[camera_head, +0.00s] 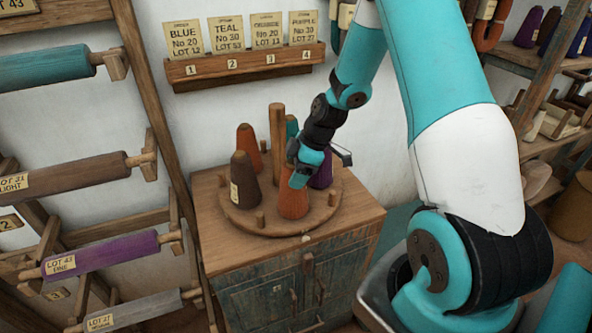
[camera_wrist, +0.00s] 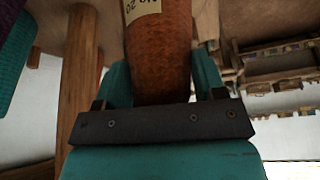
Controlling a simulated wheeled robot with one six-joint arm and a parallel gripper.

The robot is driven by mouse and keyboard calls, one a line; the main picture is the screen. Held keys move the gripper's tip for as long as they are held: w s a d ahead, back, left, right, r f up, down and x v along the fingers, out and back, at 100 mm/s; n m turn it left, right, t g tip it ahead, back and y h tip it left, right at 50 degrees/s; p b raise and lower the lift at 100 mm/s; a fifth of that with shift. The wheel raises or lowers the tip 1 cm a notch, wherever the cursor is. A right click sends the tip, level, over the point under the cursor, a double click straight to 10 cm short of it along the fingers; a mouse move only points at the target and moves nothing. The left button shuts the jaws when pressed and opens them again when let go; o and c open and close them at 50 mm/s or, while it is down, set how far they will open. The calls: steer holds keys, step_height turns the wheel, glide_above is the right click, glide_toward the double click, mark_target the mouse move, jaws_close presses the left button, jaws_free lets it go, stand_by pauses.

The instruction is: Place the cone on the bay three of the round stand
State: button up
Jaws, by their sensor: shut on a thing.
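The orange cone (camera_head: 293,205) is upright at the front of the round stand (camera_head: 243,219). My gripper (camera_head: 299,178) is shut on it from above. In the wrist view the orange cone (camera_wrist: 160,55) lies between the two teal fingers, with part of a "No 20" label showing. I cannot tell whether its base touches the stand. The stand also holds a dark brown cone (camera_head: 244,182) at left, a rust-orange cone (camera_head: 248,150) behind it, a teal cone (camera_head: 292,126) at the back and a purple cone (camera_head: 322,174) at right. No bay number is readable on the stand.
A tall wooden post (camera_head: 277,140) rises from the stand's middle, close to my gripper. Short pegs (camera_head: 260,219) stand near its rim. A card rack (camera_head: 243,66) numbered 1 to 4 hangs on the wall. Yarn rollers (camera_head: 100,254) fill the left side.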

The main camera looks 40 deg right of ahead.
steer(key=o, duration=1.3)
steer(key=shift+o, duration=0.2)
steer(key=shift+r, duration=0.1)
steer(key=a+b+v, duration=0.1)
steer(key=b+v, duration=0.2)
steer(key=v, duration=0.9)
steer(key=s+a+r+m+g, duration=0.1)
steer(key=s+a+r, duration=0.1)
steer(key=a, duration=0.5)
steer(key=s+a+r, duration=0.3)
steer(key=a, duration=0.4)
steer(key=s+a+r+m+g, duration=0.1)
steer(key=s+a+r+m, duration=0.1)
steer(key=s+a, duration=1)
steer(key=s+m, duration=0.1)
steer(key=s, duration=0.3)
steer(key=shift+r+m, duration=0.2)
steer(key=shift+m, duration=0.2)
